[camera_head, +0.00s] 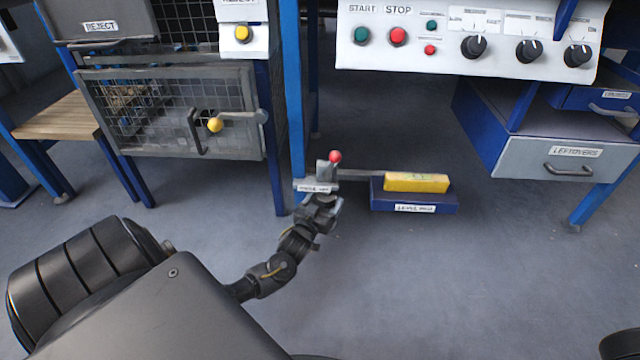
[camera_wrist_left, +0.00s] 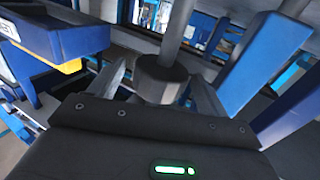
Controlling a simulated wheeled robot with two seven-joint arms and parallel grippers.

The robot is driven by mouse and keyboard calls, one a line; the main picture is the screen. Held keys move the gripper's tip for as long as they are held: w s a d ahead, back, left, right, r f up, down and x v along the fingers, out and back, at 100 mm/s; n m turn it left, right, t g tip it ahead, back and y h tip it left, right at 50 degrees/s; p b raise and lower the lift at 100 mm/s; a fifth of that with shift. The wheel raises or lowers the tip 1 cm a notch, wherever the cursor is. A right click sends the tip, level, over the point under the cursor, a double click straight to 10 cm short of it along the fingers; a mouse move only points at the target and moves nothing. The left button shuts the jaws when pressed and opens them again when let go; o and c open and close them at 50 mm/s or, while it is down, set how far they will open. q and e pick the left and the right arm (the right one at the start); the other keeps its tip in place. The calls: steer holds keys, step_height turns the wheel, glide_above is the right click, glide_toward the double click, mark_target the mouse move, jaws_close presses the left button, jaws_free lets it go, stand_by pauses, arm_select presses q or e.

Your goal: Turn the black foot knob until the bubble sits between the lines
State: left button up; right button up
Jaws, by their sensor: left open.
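In the left wrist view the black foot knob (camera_wrist_left: 162,80) sits between the two fingers of my left gripper (camera_wrist_left: 163,85), with a grey rod running from it. The gripper is open, with a finger on each side; I cannot tell whether either touches the knob. In the head view my left gripper (camera_head: 320,204) is low by the blue table leg, and the knob cannot be made out there. The yellow level (camera_head: 430,183) lies on a blue shelf (camera_head: 386,199) to its right. Its greenish vial is too small to show the bubble or lines. My right gripper is not in view.
A red ball-topped lever (camera_head: 336,157) stands just above my left gripper. The blue leg (camera_head: 299,110) rises behind it. The control panel (camera_head: 470,40) is above, a leftovers drawer (camera_head: 550,157) at right, and a mesh reject door (camera_head: 170,110) at left. The floor in front is clear.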

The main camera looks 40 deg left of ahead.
mark_target(322, 204)
arm_select(q)
steer(key=p+v, duration=0.1)
steer(key=v, duration=0.1)
steer(key=p+v, duration=0.1)
steer(key=v, duration=0.2)
steer(key=p+v, duration=0.2)
steer(key=shift+s+r, duration=0.25)
steer(key=shift+r, duration=0.05)
steer(key=s+d+r+m+g+h+p, duration=0.1)
steer(key=s+d+r+g+p, duration=0.3)
steer(key=r+p, duration=0.5)
steer(key=s+d+r+m+g+h+p, duration=0.1)
steer(key=s+d+r+g+h+p, duration=0.2)
steer(key=s+d+r+p, duration=0.5)
steer(key=shift+d+r+g+p, duration=0.6)
steer(key=shift+g+p, duration=0.2)
steer(key=shift+p, duration=2.45)
steer(key=shift+w+a, duration=0.1)
